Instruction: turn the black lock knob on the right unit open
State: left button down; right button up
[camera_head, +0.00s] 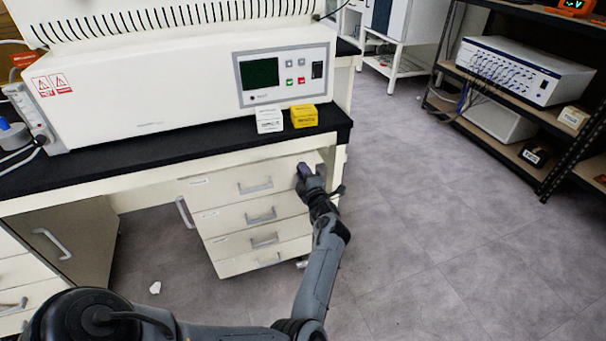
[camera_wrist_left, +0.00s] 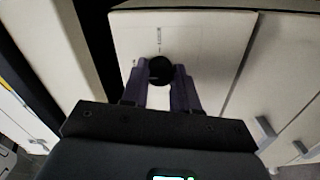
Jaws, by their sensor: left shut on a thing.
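The black lock knob (camera_wrist_left: 159,67) is a small round dark disc on a cream front panel (camera_wrist_left: 205,45) in the left wrist view. A faint line of print runs on the panel above it. My left gripper (camera_head: 304,171) is at the upper right corner of the cream drawer unit (camera_head: 234,217) under the bench. In the left wrist view its two dark purple fingers stand on either side of the knob, shut on it. In the head view the gripper hides the knob. How far the knob is turned is hard to tell. My right gripper is not in view.
Above the unit is a black benchtop (camera_head: 180,152) with a white machine (camera_head: 185,85), a white box (camera_head: 269,119) and a yellow box (camera_head: 304,116). Drawer handles (camera_head: 255,186) stick out left of my gripper. The floor (camera_head: 430,220) to the right is clear up to a dark shelf rack (camera_head: 515,120).

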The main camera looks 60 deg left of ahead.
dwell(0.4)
pick_arm(q)
jog(key=c, duration=0.8)
grip_release()
jog(key=shift+c, duration=0.2)
